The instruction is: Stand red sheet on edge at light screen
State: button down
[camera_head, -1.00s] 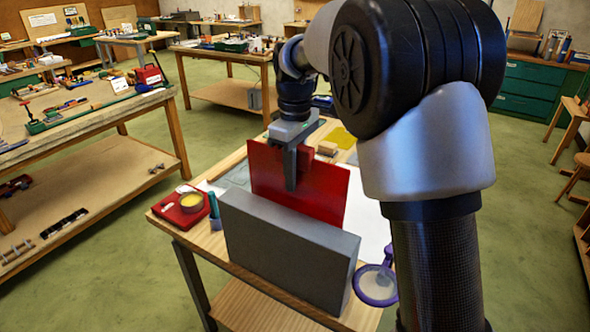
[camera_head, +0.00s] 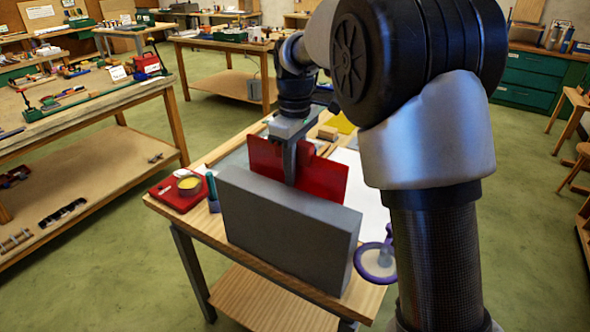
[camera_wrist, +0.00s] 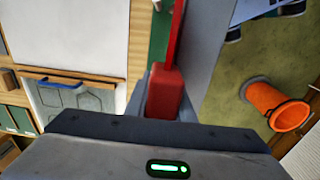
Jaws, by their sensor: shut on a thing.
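The red sheet (camera_head: 325,180) stands upright on edge just behind a thick grey slab (camera_head: 285,225), which looks like the light screen. The slab hides the sheet's lower edge, so I cannot tell whether it touches the table. My gripper (camera_head: 290,172) points down and is shut on the sheet's red grip block. In the wrist view the red block (camera_wrist: 166,92) sits between the jaws, and the thin sheet (camera_wrist: 176,30) runs up from it, close beside the grey slab (camera_wrist: 200,45).
A red pad with a yellow-filled round tin (camera_head: 189,184) lies left of the slab. White paper (camera_head: 362,190), a wooden block (camera_head: 327,132) and a yellow sheet (camera_head: 341,123) lie behind the red sheet.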

jog(key=shift+s+f, duration=0.25)
jog(key=shift+f, duration=0.7)
jog(key=c, duration=1.4)
grip_release()
jog(key=shift+d, duration=0.1)
jog(key=shift+c, duration=0.2)
jog(key=shift+f, duration=0.1)
notch_tip(320, 180, up, 18)
jog(key=shift+w+d+r+p, duration=0.1)
jog(key=shift+w+r+p, duration=0.1)
jog(key=shift+p, duration=0.6)
jog(key=shift+r, duration=0.6)
